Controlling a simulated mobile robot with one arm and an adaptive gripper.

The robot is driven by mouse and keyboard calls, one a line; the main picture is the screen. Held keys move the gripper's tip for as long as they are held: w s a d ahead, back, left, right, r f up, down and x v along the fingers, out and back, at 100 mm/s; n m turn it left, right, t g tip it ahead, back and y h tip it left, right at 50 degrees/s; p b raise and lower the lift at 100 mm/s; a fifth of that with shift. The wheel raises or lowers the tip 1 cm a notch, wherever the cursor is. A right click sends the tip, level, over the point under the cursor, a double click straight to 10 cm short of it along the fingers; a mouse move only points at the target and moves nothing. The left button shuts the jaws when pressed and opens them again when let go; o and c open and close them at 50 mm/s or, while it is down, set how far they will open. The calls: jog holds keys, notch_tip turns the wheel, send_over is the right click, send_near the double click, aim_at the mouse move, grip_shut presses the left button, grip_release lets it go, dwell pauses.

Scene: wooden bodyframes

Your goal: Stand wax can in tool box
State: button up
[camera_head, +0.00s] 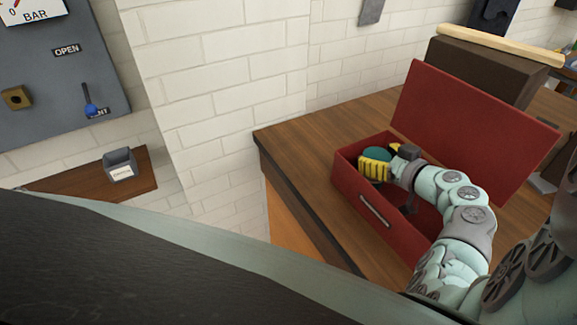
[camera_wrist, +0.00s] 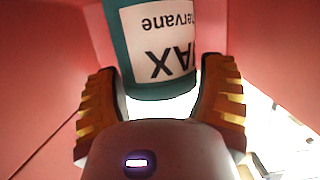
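The wax can is a teal cylinder with a white label reading "WAX" upside down in the wrist view (camera_wrist: 155,92). It is inside the tool box; its teal top shows in the head view (camera_head: 376,153), partly hidden by a finger. The red tool box (camera_head: 352,191) stands on the wooden bench with its lid open. My gripper (camera_head: 378,168) reaches into its left end. In the wrist view my yellow-and-black fingers (camera_wrist: 160,90) flank the can's near end closely. I cannot tell whether both touch it. The can's base is out of view.
The raised lid (camera_head: 475,120) leans back behind the box. Bare bench (camera_head: 300,140) lies left of the box, up to its dark edge. A dark block with a light wooden bar (camera_head: 490,65) stands behind. A small grey bin (camera_head: 121,166) sits on a shelf at the left.

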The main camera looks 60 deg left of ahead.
jog(key=o, duration=0.4)
jog(key=shift+r+p, duration=0.2)
jog(key=shift+p, duration=0.1)
jog(key=shift+d+f, duration=0.1)
jog(key=shift+d, duration=0.15)
jog(key=b+v, duration=0.2)
jog(key=v, duration=0.4)
jog(key=shift+w+b, duration=0.15)
jog(key=shift+b, duration=0.2)
jog(key=shift+d+r, duration=0.25)
jog(key=shift+d, duration=0.25)
